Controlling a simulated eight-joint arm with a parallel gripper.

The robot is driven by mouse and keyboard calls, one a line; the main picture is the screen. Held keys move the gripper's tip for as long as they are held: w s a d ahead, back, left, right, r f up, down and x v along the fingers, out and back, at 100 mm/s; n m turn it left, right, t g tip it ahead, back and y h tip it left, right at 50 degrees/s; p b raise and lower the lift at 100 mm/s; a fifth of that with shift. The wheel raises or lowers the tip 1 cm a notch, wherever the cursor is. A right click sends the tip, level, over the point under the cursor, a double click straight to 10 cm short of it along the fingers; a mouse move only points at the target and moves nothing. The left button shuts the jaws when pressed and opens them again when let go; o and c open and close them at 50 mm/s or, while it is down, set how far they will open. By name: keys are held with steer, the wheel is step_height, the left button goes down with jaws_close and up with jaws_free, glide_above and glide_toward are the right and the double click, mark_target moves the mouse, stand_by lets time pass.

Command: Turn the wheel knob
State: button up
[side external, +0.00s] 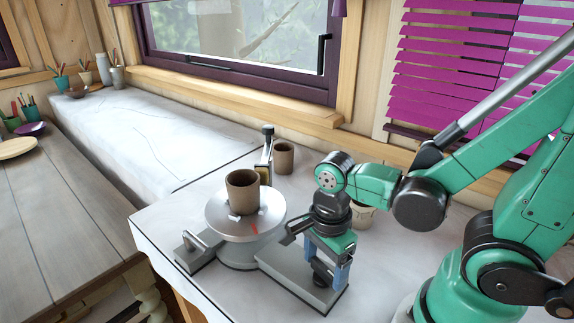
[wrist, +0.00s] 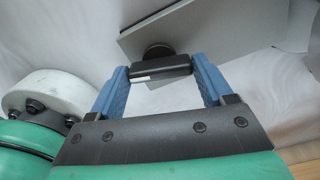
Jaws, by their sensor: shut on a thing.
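The potter's wheel has a round metal disc (side external: 219,222) with a red mark near its front right edge. A brown clay cup (side external: 242,191) stands upright on the disc. The wheel's grey base (side external: 286,266) extends right towards the table's front edge, and a dark knob (side external: 322,271) sits at that end. My gripper (side external: 327,277) points down over the knob with its blue fingers shut on it. In the wrist view, the fingers hold the two ends of the knob's black bar (wrist: 162,69). A round black part shows beside the bar, and the grey base lies beyond it.
A small brown cup (side external: 284,158) stands behind the wheel, and a pale pot (side external: 362,214) is partly hidden behind my arm. A lever-like metal part (side external: 197,240) projects at the wheel's left. A window and purple blinds (side external: 455,65) line the back.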

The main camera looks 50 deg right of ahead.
mark_target(319, 261)
steer(key=o, duration=1.2)
steer(key=shift+r, duration=0.1)
steer(key=shift+r, duration=2.7)
steer(key=n, duration=0.1)
steer(key=w+n+t, duration=0.1)
steer(key=n, duration=0.1)
steer(key=shift+w+d+r+n, duration=0.15)
steer(key=shift+n, duration=0.15)
steer(key=w+d+r+n+t, duration=0.1)
steer(key=w+n+t, duration=0.1)
steer(key=n, duration=0.6)
steer(key=w+r+n+t, duration=0.2)
steer(key=w+n+t, duration=0.1)
steer(key=n, duration=0.6)
steer(key=shift+w+d+r+t, duration=0.25)
steer(key=shift+w+d+t, duration=0.1)
steer(key=shift+t, duration=0.25)
